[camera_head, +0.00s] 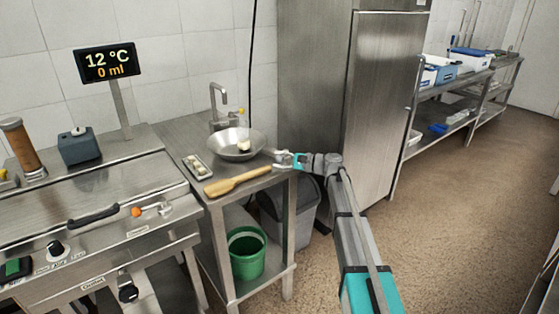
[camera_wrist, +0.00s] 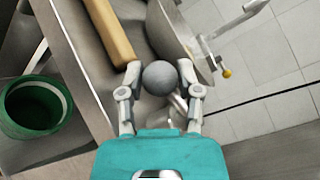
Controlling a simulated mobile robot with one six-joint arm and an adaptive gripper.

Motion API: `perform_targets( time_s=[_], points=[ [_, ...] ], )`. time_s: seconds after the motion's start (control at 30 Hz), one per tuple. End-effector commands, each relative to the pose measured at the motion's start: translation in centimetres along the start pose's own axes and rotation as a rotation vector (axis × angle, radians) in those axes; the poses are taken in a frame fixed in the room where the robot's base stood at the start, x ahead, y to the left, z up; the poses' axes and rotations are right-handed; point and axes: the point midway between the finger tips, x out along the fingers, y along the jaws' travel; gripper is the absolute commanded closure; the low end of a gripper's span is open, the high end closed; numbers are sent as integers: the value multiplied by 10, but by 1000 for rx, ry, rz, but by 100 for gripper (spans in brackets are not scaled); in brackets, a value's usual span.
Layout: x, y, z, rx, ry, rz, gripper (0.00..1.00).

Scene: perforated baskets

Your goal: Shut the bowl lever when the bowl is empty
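The shallow metal bowl (camera_head: 225,146) sits on the steel side table, under the tap. A small whitish patch or object shows inside it; I cannot tell which. In the wrist view the bowl's side (camera_wrist: 172,30) is at the upper middle. My gripper (camera_head: 275,157) is at the bowl's right side, above the table edge. In the wrist view its fingertips (camera_wrist: 160,75) stand apart on either side of a grey ball-shaped knob (camera_wrist: 160,78), which looks like the lever's end. Whether the fingers press on it is unclear. The lever's arm is mostly hidden.
A tap (camera_head: 222,112) stands behind the bowl. A wooden paddle (camera_head: 237,182) and a small tray (camera_head: 197,167) lie in front. A display (camera_head: 107,62) reads 12 °C and 0 ml. A green bucket (camera_head: 246,256) is on the lower shelf. A grey bin (camera_head: 302,222) stands below my gripper.

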Motion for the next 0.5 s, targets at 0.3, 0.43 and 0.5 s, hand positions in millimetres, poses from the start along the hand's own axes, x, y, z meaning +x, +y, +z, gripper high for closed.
perform_targets(
  time_s=[0.3,0.43,0.5],
  points=[
    [0,0,0,0,1,0,100],
    [1,0,0,0,9,-6,100],
    [2,0,0,0,19,-13,100]
  ],
)
